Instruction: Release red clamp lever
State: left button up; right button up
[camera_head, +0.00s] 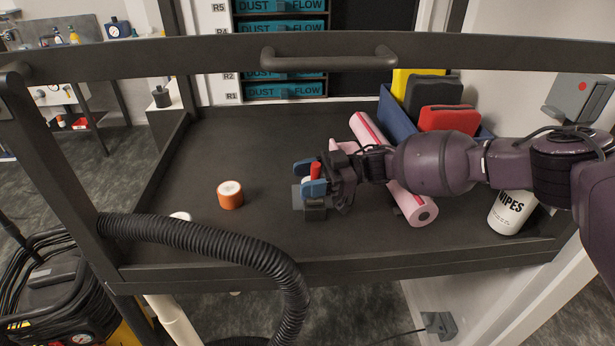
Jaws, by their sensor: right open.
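A small red lever (316,170) stands upright on a dark grey clamp block (315,210) on the black tray. My right gripper (309,178) reaches in from the right, with its two blue fingertips open on either side of the lever. The near finger hides the lever's lower part. I cannot tell whether a finger touches it. A small whitish part shows between the fingers. My left gripper is not in view.
An orange roll with a white top (230,195) stands left of the clamp. A pink roll (414,208) lies beneath my right arm. A wipes tub (511,212) and a blue bin (396,117) are at right. A black hose (200,236) crosses the front-left rim.

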grip_shut()
jog(key=shift+s, duration=0.15)
jog(key=shift+s+f+n+t+h, duration=0.15)
jog(key=shift+s+f+n, duration=0.2)
jog(key=shift+s+n, duration=0.55)
jog(key=shift+s+f+n+t+h, duration=0.1)
jog(key=shift+s+f+n+h, duration=0.2)
jog(key=shift+n, duration=1)
jog(key=shift+s+f+n+t+h, duration=0.15)
jog(key=shift+s+f+n, duration=0.2)
jog(key=shift+s+n, duration=0.6)
jog(key=shift+w+n, duration=0.2)
jog(key=shift+n, duration=0.05)
grip_release()
jog(key=shift+d, duration=0.1)
